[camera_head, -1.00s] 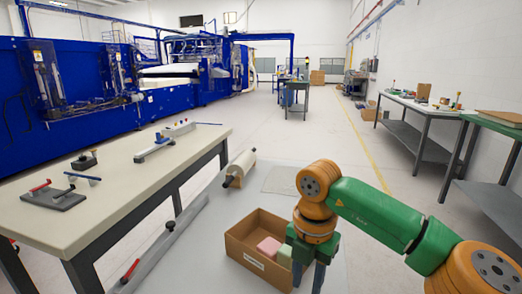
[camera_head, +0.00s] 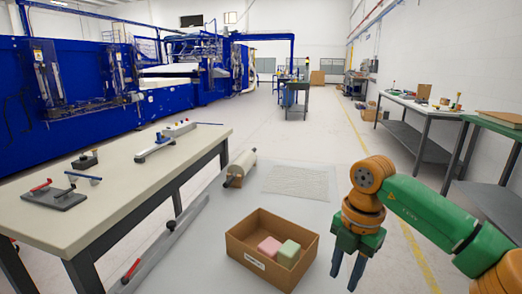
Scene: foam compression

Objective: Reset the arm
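My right arm comes in from the right edge, green and orange. My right gripper (camera_head: 346,272) points down, to the right of the cardboard box and apart from it. Its two dark fingers are spread with a gap between them, and nothing shows in the gap. The open cardboard box (camera_head: 246,266) stands on the light grey table and holds a pink foam block (camera_head: 268,246) and a green foam block (camera_head: 288,253) side by side. My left gripper does not show.
A roll (camera_head: 241,165) and a flat textured sheet (camera_head: 296,182) lie behind the box on the grey table (camera_head: 215,222). A long metal bar (camera_head: 170,240) lies to the left. A beige bench (camera_head: 120,205) with clamps and tools stands left. Space behind my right gripper is clear.

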